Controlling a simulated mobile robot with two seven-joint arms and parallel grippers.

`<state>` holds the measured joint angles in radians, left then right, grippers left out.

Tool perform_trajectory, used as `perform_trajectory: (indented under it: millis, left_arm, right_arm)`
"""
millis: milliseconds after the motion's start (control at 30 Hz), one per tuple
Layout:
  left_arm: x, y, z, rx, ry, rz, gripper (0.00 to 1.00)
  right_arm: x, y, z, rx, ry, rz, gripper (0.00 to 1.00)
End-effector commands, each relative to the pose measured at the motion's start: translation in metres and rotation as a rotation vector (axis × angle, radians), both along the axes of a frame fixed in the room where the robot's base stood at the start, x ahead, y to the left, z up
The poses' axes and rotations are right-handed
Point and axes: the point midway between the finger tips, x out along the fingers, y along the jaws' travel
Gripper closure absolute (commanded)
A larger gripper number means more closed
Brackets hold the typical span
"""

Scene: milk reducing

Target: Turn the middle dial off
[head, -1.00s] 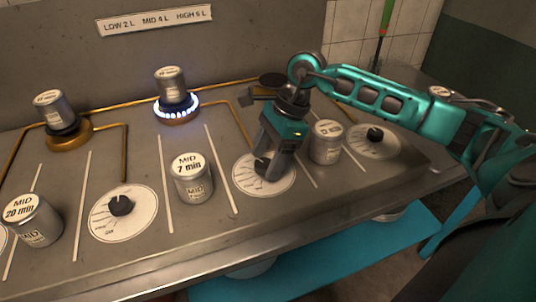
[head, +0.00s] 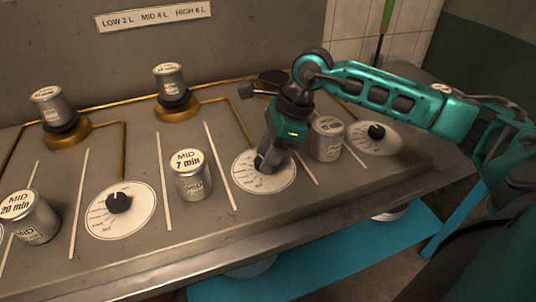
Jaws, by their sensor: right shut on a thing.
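My right gripper (head: 266,160) is shut on the knob of the middle dial, reaching down from the upper right. The dial's round white plate (head: 284,181) shows around the fingers, but the knob is mostly hidden by them. A gold pipe runs from this dial to the middle burner (head: 178,113) at the back, which carries a silver pot (head: 169,79) and shows no flame. My left gripper is not in view.
Another dial (head: 119,203) lies to the left and one (head: 377,133) to the right. Silver canisters stand close by: "MID 7 min" (head: 189,178) left of my gripper, another (head: 327,141) right of it, and "MID 20 min" (head: 33,222) at far left. Another pot (head: 48,104) stands on the left burner.

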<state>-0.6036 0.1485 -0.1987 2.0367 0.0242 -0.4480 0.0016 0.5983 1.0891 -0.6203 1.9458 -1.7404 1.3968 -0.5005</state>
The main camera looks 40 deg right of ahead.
Motion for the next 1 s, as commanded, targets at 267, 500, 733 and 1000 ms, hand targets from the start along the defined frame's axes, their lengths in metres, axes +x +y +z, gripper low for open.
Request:
perform_trajectory:
  millis: [267, 500, 733, 1000]
  left_arm:
    - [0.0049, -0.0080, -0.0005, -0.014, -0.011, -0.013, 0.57]
    - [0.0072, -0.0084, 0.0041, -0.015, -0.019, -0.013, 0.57]
    - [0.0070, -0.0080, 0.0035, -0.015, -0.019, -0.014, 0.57]
    - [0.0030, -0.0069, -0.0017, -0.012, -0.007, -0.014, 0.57]
  right_arm:
    - [-0.0014, 0.0005, -0.0011, -0.002, -0.001, -0.179, 0.87]
    - [-0.0016, 0.0005, 0.0000, 0.000, 0.000, -0.200, 0.87]
    - [-0.0016, 0.0006, -0.0001, 0.000, 0.000, -0.199, 0.48]
    - [-0.0016, 0.0007, -0.0001, 0.000, 0.000, -0.197, 0.31]
